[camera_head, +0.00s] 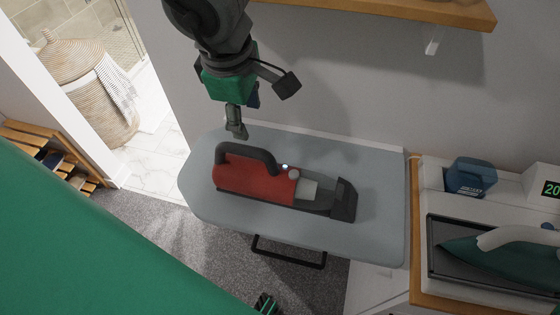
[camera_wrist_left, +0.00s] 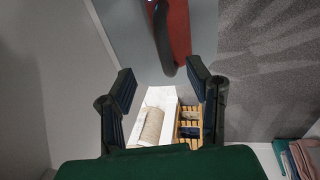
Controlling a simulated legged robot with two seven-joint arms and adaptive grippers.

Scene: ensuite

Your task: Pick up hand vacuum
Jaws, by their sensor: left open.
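The hand vacuum (camera_head: 255,182) has a red body, a dark arched handle and a grey-black nozzle pointing right. It lies on the grey padded ironing board (camera_head: 375,240). My left gripper (camera_head: 237,130) hangs just behind the handle, close to the vacuum's left end, apart from it as far as I can tell. In the left wrist view the gripper (camera_wrist_left: 162,82) shows its two fingers spread wide with nothing between them. The red body and dark handle of the vacuum (camera_wrist_left: 178,30) show beyond the fingertips, cut off by the top edge.
A wall stands close behind the board, with a wooden shelf (camera_head: 400,8) above. To the right, a counter holds a blue container (camera_head: 470,177) and an iron (camera_head: 500,255). A wicker basket (camera_head: 85,90) and a slatted wooden rack (camera_head: 45,150) stand at left. Carpet is below.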

